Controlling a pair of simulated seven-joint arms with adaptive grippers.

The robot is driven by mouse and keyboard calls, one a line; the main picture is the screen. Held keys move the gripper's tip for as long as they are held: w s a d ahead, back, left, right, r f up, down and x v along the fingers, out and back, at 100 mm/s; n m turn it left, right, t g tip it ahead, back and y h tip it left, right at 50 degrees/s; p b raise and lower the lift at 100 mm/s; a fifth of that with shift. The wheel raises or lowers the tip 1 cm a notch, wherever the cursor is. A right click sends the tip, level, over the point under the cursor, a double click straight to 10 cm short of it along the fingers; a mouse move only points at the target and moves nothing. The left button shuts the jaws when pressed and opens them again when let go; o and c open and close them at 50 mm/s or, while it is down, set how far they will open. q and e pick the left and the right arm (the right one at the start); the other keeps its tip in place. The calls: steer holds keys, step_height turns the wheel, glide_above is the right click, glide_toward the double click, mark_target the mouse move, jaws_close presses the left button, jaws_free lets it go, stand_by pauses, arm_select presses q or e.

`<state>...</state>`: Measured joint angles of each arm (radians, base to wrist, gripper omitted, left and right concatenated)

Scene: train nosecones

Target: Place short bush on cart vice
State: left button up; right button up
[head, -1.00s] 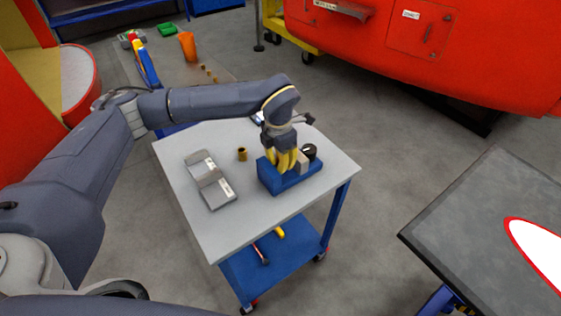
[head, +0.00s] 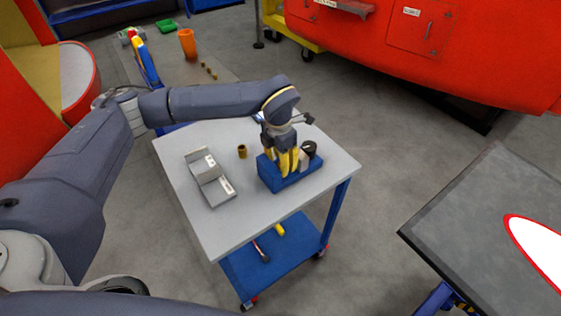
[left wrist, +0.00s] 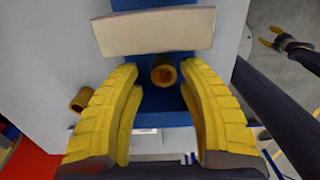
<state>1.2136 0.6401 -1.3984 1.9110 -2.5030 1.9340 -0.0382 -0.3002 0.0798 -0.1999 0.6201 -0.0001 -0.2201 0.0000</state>
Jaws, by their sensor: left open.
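The blue cart vice (head: 284,181) stands at the right of the grey cart top, with a pale metal jaw block (left wrist: 153,31). A short brass bush (left wrist: 163,72) is at the vice beside that block, between my left fingers but apart from both. My left gripper (head: 284,163) points down over the vice, open; it also fills the left wrist view (left wrist: 163,85). A second brass bush (head: 242,152) stands on the cart top left of the vice. In the left wrist view my right gripper (left wrist: 271,37) shows small, its tips apart and empty.
A grey metal holder (head: 211,180) lies on the cart's left part. A black round knob (head: 309,149) is at the vice's far end. Behind, another table bears an orange cup (head: 187,42) and several small brass pieces. A dark table (head: 465,215) is at right.

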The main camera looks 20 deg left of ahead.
mark_target(279, 164)
arm_select(q)
step_height(279, 164, up, 13)
steer(key=shift+s+a, duration=0.15)
steer(key=shift+s, duration=0.05)
stand_by(0.4)
